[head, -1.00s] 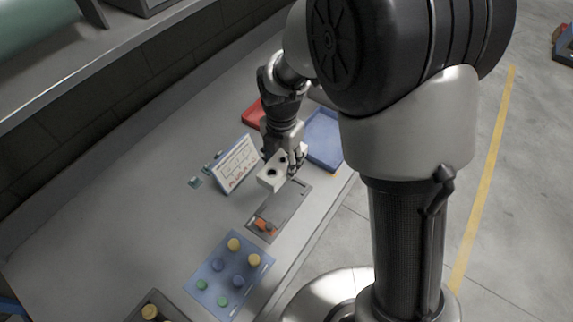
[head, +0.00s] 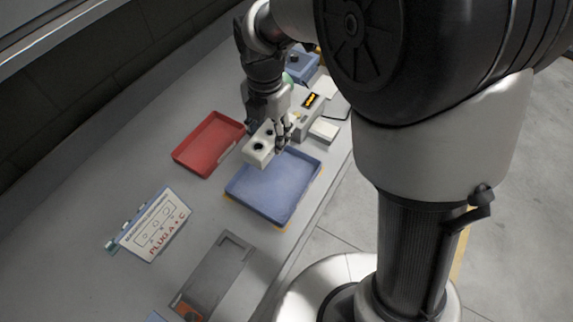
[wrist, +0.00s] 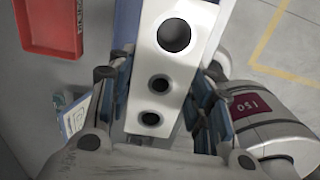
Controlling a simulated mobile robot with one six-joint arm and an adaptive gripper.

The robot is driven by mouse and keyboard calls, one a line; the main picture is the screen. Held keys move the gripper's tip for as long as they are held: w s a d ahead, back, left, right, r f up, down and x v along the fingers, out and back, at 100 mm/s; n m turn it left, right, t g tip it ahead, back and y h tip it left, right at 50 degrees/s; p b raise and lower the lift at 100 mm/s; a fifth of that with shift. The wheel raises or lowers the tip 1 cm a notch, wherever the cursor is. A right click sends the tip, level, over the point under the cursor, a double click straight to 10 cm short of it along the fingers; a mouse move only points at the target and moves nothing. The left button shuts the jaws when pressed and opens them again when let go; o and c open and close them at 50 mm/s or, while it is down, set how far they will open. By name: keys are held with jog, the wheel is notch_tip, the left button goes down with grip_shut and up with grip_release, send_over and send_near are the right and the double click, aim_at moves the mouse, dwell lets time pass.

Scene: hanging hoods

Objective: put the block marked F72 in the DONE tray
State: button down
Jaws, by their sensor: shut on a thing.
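A white block (head: 258,152) with round dark holes is held in my gripper (head: 280,138). The wrist view shows three holes in the block (wrist: 168,68), with the gripper's fingers shut on its two sides. No F72 mark is readable. The block hangs near the far left edge of a blue tray (head: 272,188), which looks empty; a strip of it shows in the wrist view (wrist: 126,22). I cannot read a DONE label on it. The block's height above the tray is hard to tell.
An empty red tray (head: 207,143) lies left of the blue tray; its lettering in the wrist view (wrist: 50,28) is unclear. A sign (head: 152,224) and a grey fixture (head: 215,275) stand nearer. A device with a lit display (head: 312,108) is behind the blue tray.

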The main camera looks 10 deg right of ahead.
aim_at(275, 181)
jog(key=shift+w+d, duration=0.15)
jog(key=shift+w, duration=0.1)
notch_tip(275, 181, down, 20)
jog(key=b, duration=0.6)
jog(key=shift+r+b, duration=0.1)
jog(key=shift+b, duration=0.25)
jog(key=c, duration=0.8)
grip_release()
jog(key=shift+f, duration=0.2)
